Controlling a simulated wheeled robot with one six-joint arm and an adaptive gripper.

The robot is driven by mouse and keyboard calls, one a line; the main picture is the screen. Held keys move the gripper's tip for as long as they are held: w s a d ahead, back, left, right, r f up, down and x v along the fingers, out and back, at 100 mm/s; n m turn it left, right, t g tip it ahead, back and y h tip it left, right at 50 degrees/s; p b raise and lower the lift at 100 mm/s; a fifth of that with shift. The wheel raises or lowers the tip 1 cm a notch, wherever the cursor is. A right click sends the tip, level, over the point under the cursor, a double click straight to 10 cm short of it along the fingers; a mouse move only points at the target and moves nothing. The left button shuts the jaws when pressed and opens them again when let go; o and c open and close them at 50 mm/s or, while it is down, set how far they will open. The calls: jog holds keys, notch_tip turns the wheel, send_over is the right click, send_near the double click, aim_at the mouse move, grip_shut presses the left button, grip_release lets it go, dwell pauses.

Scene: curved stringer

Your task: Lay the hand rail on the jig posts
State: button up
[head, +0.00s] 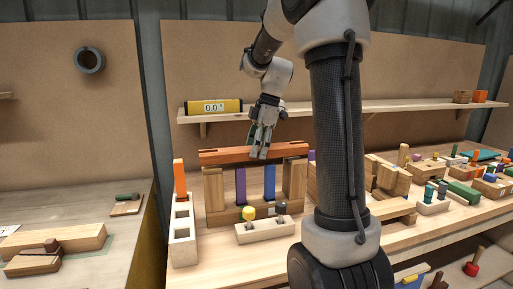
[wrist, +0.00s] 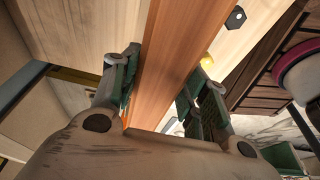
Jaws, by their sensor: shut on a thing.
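The hand rail (head: 225,156) is a long reddish-brown wooden bar, roughly level in the head view. My gripper (head: 260,150) is above its middle, shut on it. In the wrist view the rail (wrist: 172,45) runs between the two green-padded fingers of my gripper (wrist: 165,78). Below the rail stand the jig posts: a light wooden post at the left (head: 213,190), another at the right (head: 294,183), with a purple upright (head: 240,186) and a blue upright (head: 269,182) between them. The rail is over the post tops; I cannot tell whether it touches them.
A pale block (head: 265,231) with yellow and dark knobs stands in front of the jig. A pale holder with an orange piece (head: 180,181) stands at left. A shelf (head: 350,125) runs behind. Many blocks and pegs crowd the bench at right.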

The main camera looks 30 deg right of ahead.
jog(key=shift+f, duration=1.15)
jog(key=o, duration=1.3)
jog(key=v, duration=1.2)
jog(key=shift+f, duration=0.1)
